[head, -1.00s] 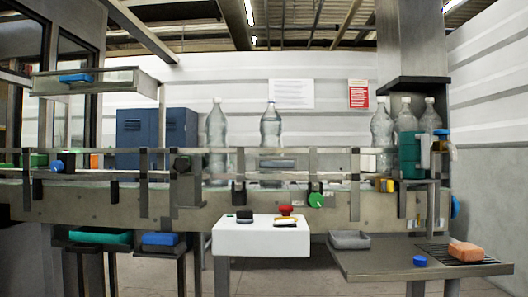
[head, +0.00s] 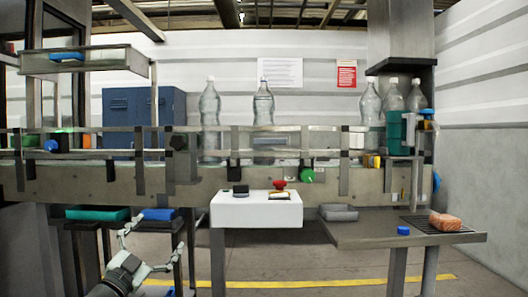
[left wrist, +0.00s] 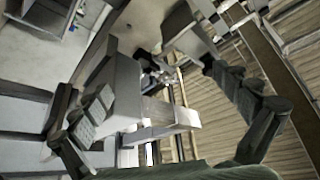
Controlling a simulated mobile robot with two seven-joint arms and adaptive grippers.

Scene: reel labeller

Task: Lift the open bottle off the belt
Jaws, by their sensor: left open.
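The left bottle (head: 210,112) has a white cap. The middle bottle (head: 263,108), with a band around its lower part, shows no white cap and seems to be the open one. The rail partly hides their lower parts. My left gripper (head: 155,242) is open and empty at the lower left, below the belt and well left of the middle bottle. In the left wrist view its spread fingers (left wrist: 155,82) hold nothing. My right gripper is not in view.
Several capped bottles (head: 370,108) stand at the right by a green holder (head: 397,133). A white control box (head: 256,209) with a red button stands before the belt. A grey side table (head: 375,232) is at right; blue and green bins (head: 97,213) are at left.

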